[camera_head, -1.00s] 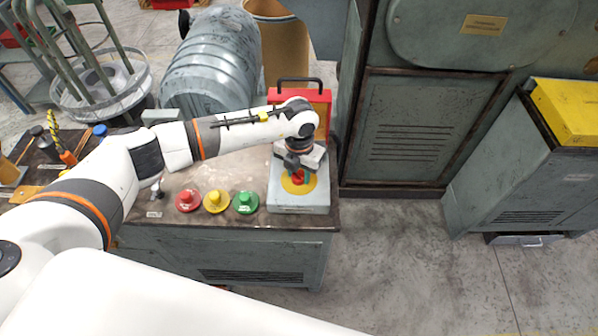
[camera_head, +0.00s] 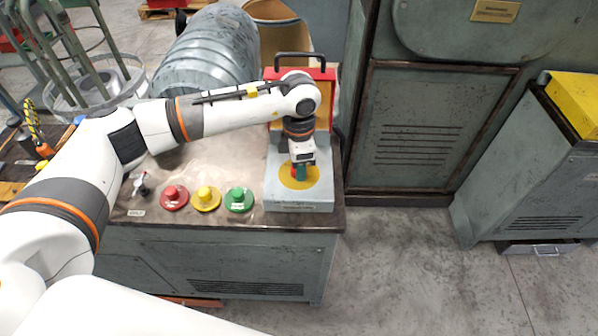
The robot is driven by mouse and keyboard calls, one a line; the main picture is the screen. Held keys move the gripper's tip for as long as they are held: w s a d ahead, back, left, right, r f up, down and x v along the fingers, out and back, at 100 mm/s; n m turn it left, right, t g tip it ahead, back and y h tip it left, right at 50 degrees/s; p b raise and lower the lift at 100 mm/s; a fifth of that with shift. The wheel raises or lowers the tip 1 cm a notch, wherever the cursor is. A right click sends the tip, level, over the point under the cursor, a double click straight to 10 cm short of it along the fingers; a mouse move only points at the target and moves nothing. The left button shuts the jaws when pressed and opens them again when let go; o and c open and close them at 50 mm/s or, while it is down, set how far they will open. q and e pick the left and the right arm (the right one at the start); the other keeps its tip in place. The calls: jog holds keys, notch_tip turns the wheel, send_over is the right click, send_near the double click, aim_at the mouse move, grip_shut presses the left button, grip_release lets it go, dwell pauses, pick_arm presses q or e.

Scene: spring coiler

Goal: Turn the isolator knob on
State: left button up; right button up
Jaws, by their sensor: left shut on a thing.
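The isolator is a grey box (camera_head: 300,203) at the right front corner of the bench top. It has a yellow round plate (camera_head: 313,181) with a red knob at its middle. My left gripper (camera_head: 300,172) reaches down over the plate from above and is shut on the red knob. The fingers and wrist hide most of the knob, so its turn angle cannot be read. My right gripper is not in view.
Red (camera_head: 174,197), yellow (camera_head: 206,198) and green (camera_head: 239,199) push buttons sit left of the box. A small lever (camera_head: 140,184) stands further left. A red case with a black handle (camera_head: 292,62) is behind my wrist. Clear floor lies to the right.

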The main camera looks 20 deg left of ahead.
pick_arm(q)
jog(key=m+b, duration=0.4)
jog(key=shift+f, duration=0.15)
jog(key=shift+m+b, duration=1.2)
jog(key=shift+m, duration=0.3)
jog(key=shift+r, duration=0.2)
jog(key=o, duration=1)
